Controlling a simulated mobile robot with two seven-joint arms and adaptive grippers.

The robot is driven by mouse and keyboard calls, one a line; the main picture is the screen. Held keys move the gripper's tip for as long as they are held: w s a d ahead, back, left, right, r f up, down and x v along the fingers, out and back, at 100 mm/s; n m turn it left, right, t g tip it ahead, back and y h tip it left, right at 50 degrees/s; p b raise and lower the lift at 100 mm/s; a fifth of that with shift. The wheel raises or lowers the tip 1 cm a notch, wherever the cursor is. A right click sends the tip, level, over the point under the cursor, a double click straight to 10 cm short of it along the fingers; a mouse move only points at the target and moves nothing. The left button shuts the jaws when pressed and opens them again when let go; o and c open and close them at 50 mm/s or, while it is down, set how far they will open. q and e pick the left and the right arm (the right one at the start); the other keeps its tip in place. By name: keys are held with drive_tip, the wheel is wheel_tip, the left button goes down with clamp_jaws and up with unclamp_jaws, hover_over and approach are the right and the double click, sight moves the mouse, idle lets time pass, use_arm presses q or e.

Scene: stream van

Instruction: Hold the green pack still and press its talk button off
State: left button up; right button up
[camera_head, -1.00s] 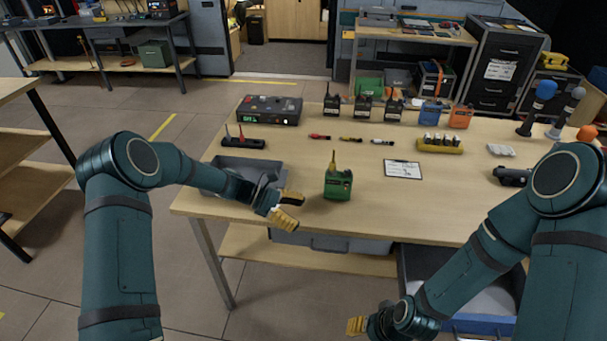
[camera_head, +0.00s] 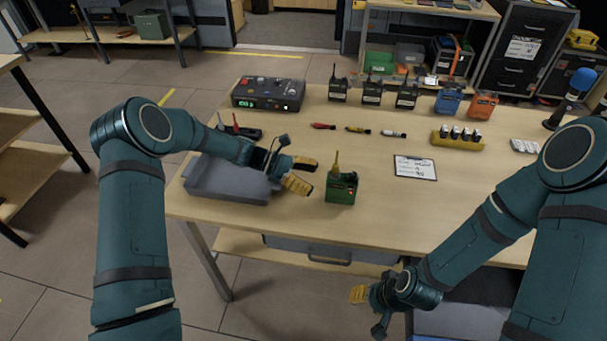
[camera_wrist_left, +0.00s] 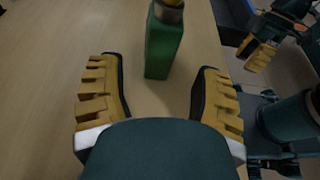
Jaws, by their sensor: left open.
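The green pack (camera_head: 341,190) stands upright near the front edge of the table, with a yellow-orange antenna on top. It also shows ahead of the fingers in the left wrist view (camera_wrist_left: 163,48). My left gripper (camera_head: 305,174) is open, just left of the pack and apart from it. In the left wrist view its two yellow fingers (camera_wrist_left: 157,88) are spread, with the pack beyond the gap between them. I cannot make out the talk button. My right gripper (camera_head: 360,294) is low, in front of the table; I cannot tell whether it is open.
A grey tray (camera_head: 225,190) lies under my left wrist. A black control box (camera_head: 268,93), several dark radios (camera_head: 372,92), a blue pack (camera_head: 448,99), an orange pack (camera_head: 483,105) and a clipboard (camera_head: 415,168) are on the table.

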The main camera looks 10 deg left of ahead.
sight(336, 188)
use_arm(q)
drive_tip(key=shift+b+x, duration=0.9)
drive_tip(key=shift+x, duration=2.95)
use_arm(e)
drive_tip(key=shift+w+f, duration=0.25)
drive_tip(key=shift+f, duration=0.75)
use_arm(q)
clamp_jaws()
use_arm(e)
clamp_jaws()
use_arm(q)
drive_tip(key=shift+f, duration=0.1)
